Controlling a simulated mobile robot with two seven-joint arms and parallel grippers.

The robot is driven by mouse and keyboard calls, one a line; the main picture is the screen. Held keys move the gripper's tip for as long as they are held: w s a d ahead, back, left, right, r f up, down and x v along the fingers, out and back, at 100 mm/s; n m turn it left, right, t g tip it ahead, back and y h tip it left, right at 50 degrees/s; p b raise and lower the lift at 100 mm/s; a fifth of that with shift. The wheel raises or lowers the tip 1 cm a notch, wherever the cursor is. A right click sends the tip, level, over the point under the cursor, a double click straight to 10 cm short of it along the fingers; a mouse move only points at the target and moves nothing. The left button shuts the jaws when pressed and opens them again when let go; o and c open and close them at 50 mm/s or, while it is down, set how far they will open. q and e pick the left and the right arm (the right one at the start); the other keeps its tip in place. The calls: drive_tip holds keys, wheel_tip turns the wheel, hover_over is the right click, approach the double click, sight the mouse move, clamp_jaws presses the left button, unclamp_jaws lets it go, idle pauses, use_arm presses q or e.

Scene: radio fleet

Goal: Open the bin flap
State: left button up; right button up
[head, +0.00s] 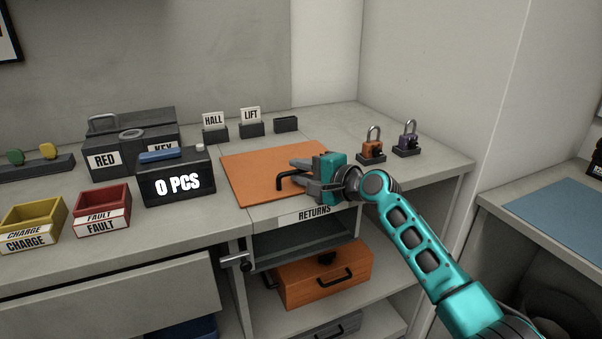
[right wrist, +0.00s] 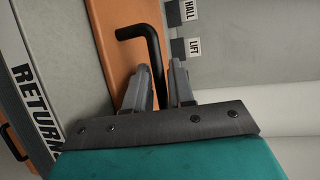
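The bin flap is a flat orange panel (head: 250,172) in the counter top, behind the RETURNS label (head: 315,214). It lies level with the counter and looks closed. A black bent handle (head: 281,181) stands on it near its front right; it also shows in the right wrist view (right wrist: 153,45). My right gripper (head: 301,174) is low over the flap at the handle. In the right wrist view its two grey fingers (right wrist: 160,75) stand apart with the handle's bar between them; a narrow gap shows. My left gripper is out of view.
Left of the flap stands the black 0 PCS box (head: 176,184). HALL (head: 214,124) and LIFT (head: 251,122) tags stand behind it. Orange (head: 371,149) and purple (head: 407,141) padlocks stand to the right. An orange case (head: 323,277) lies on the shelf below.

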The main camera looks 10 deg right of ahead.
drive_tip(key=shift+a, duration=0.1)
drive_tip(key=shift+c, duration=0.2)
clamp_jaws()
